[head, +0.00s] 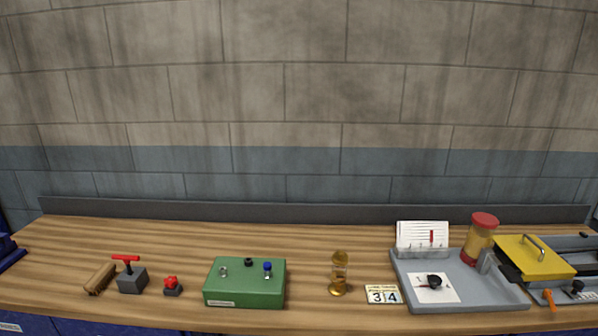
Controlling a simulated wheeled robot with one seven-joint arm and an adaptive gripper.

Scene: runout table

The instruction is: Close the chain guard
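A yellow plate with a metal handle (528,262), which looks like the chain guard, is at the far right of the bench in the head view. It sits at an angle over a dark grey machine (568,245) that runs out of the picture on the right. Dark machine parts show to its left and right. I cannot tell from here how far open the guard is, and no chain can be made out. My gripper is not in view.
A grey tray (505,300) with a red-lidded jar (478,243) stands just left of the guard. An orange-handled tool (549,298) lies in front. A green box (245,285) and a brass sight glass (339,272) stand farther left. The wooden bench's middle back is clear.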

